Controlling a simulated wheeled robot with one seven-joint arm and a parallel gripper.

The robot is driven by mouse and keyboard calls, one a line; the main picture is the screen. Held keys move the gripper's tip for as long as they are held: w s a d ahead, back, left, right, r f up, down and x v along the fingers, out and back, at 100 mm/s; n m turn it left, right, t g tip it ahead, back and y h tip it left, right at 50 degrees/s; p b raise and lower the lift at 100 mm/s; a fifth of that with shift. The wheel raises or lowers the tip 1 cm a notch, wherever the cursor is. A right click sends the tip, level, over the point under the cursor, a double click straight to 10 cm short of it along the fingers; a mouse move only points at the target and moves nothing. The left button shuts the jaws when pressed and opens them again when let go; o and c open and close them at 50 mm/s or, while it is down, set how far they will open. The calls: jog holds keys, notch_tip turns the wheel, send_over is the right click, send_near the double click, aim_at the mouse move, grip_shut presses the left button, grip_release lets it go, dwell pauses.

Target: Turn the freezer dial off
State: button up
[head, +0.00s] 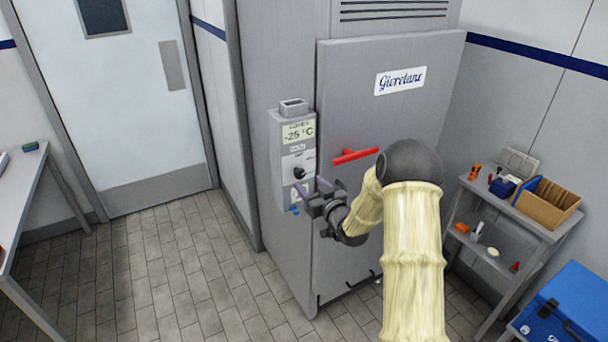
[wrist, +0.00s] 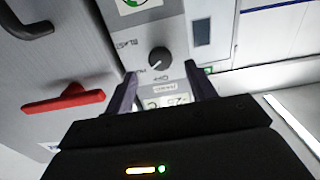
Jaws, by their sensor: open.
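The freezer dial (head: 298,173) is a black knob on the grey control panel (head: 283,140) at the freezer's left front edge. The panel's display reads -25 °C. In the wrist view the dial (wrist: 159,58) sits just beyond and between my fingertips, with lettering on the panel around it; I cannot read its setting surely. My gripper (head: 311,190) is in front of the lower panel, below the dial in the head view. Its two fingers (wrist: 161,85) are apart and empty, and they do not appear to touch the dial.
A red handle (head: 355,155) sticks out of the freezer door (head: 420,110), right of the panel. A shelf (head: 530,222) with boxes and small items stands at the right, above a blue cooler (head: 565,305). A table (head: 22,190) is at the left. The floor (head: 160,260) between is clear.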

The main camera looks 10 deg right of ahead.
aim_at(301, 176)
jog(key=shift+p+x, duration=0.65)
jog(key=shift+x, duration=1.65)
jog(key=c, duration=1)
